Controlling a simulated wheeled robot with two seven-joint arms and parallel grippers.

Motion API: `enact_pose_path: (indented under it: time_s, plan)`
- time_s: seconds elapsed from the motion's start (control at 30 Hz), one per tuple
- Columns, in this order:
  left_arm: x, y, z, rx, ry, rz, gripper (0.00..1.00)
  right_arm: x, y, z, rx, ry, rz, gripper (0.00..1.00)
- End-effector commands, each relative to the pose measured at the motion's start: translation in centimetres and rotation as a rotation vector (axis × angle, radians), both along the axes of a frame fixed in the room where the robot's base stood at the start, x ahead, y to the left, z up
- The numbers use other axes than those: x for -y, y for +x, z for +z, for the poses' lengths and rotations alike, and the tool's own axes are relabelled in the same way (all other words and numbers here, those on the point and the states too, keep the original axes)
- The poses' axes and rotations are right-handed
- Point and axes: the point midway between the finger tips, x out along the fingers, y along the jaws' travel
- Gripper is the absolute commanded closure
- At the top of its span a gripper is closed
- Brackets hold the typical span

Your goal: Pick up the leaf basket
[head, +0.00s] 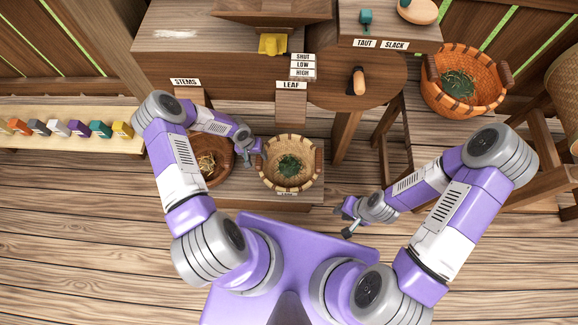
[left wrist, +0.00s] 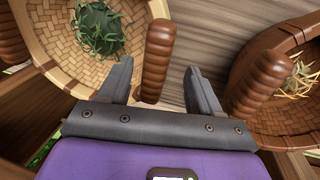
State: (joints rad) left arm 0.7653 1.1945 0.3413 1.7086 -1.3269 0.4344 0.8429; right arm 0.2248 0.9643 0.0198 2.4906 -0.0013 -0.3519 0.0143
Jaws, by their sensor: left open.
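The leaf basket (head: 268,177) is a pale woven bowl with brown wrapped handles and green leaf in it. It stands on a low wooden shelf under the LEAF sign. In the left wrist view the basket (left wrist: 50,50) is at upper left. Its near handle (left wrist: 155,60) stands upright between the fingers of my left gripper (left wrist: 163,82). The fingers are apart; I see gaps on both sides of the handle. In the head view my left gripper (head: 253,147) is at the basket's left rim. My right gripper (head: 345,220) is empty, its fingers apart, lower right of the basket.
A brown stems basket (head: 222,177) stands close on the left, its handle (left wrist: 258,82) near my left gripper. An orange basket (head: 440,92) with leaf stands at upper right. The wooden machine (head: 200,60) overhangs behind. Floor (head: 90,220) at left is clear.

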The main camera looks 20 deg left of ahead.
Motion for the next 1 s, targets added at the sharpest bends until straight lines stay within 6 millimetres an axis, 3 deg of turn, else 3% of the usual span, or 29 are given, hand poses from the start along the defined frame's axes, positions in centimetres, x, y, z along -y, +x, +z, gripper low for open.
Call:
enact_pose_path:
  time_s: [0.03,0.2,0.53,0.93,1.0]
  plan:
    - [0.3,0.2,-1.2,0.000,-0.004,0.002,0.36,0.0,0.0,-0.8,0.000,0.000,0.000,0.73]
    - [0.8,0.5,-3.4,-0.001,-0.003,0.001,0.36,0.0,0.0,-1.7,0.000,0.000,0.000,0.73]
    - [0.9,0.6,-3.7,0.000,-0.001,0.000,0.38,0.0,0.0,-1.7,0.000,0.000,0.000,0.73]
    - [0.9,0.5,-3.7,0.000,-0.002,-0.001,0.99,0.0,0.0,-1.7,0.000,0.000,0.000,0.73]
    - [0.9,0.5,-3.7,0.000,-0.002,-0.001,1.00,0.0,0.0,-1.7,0.000,0.000,0.000,0.73]
